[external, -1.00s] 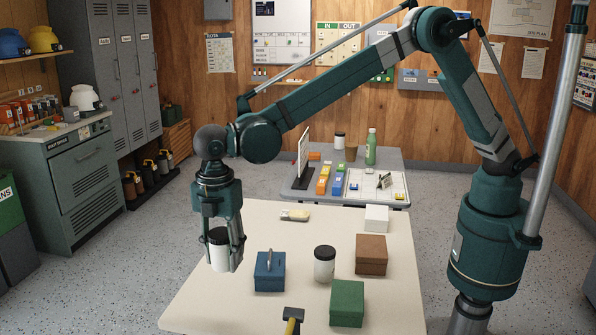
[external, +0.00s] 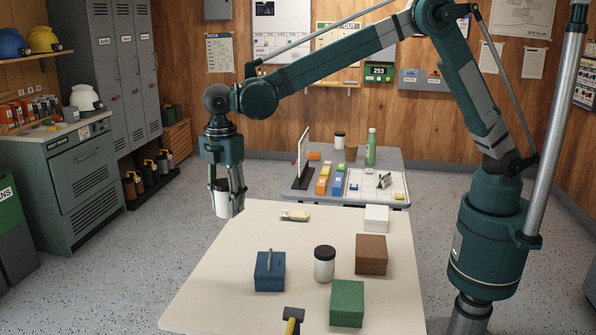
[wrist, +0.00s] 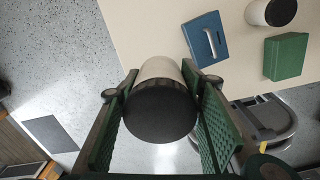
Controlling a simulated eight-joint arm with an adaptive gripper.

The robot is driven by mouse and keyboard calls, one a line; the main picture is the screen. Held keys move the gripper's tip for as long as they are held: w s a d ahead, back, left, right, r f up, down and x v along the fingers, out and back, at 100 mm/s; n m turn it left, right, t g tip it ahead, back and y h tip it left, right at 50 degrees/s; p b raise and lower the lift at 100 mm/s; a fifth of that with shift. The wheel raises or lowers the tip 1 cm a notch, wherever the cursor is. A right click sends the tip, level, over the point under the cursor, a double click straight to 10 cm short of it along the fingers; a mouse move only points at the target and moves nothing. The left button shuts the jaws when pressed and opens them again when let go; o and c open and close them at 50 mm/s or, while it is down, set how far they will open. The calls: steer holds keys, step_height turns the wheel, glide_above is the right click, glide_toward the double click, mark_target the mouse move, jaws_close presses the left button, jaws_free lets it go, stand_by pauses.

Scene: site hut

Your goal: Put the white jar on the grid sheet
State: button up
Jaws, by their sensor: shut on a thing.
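My gripper (external: 229,207) is shut on a white jar with a black lid (external: 221,202). It holds the jar upright in the air near the left edge of the near table. In the wrist view the jar (wrist: 162,70) sits between the two green finger pads, black lid towards the camera. The grid sheet (external: 368,193) lies on the far grey table, to the right of and beyond my gripper. A small dark stand and small coloured pieces are on the sheet. A similar white jar (external: 324,265) stands on the near table, and another (external: 339,141) stands at the back of the far table.
The near table (external: 225,270) bears a blue box (external: 269,272), a green box (external: 347,304), a brown box (external: 371,254), a white box (external: 376,218), a brush (external: 295,215) and a hammer (external: 292,320). An upright board (external: 302,160) and coloured blocks stand left of the sheet.

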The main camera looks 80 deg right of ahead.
steer(key=d+m, duration=0.4)
steer(key=d, duration=2.2)
steer(key=s+d+m, duration=0.2)
steer(key=s+d, duration=0.2)
steer(key=d, duration=0.9)
steer(key=s+d+m, duration=0.2)
steer(key=s+d, duration=0.2)
steer(key=d, duration=0.9)
steer(key=s+d+m+p, duration=0.2)
steer(key=s+d+m, duration=0.5)
steer(key=s+d, duration=2.2)
step_height(320, 180, down, 12)
steer(key=shift+a+r, duration=0.15)
steer(key=shift+r, duration=0.1)
steer(key=shift+w, duration=0.1)
steer(key=shift+f+b, duration=0.8)
steer(key=shift+f, duration=2.3)
steer(key=shift+f, duration=0.1)
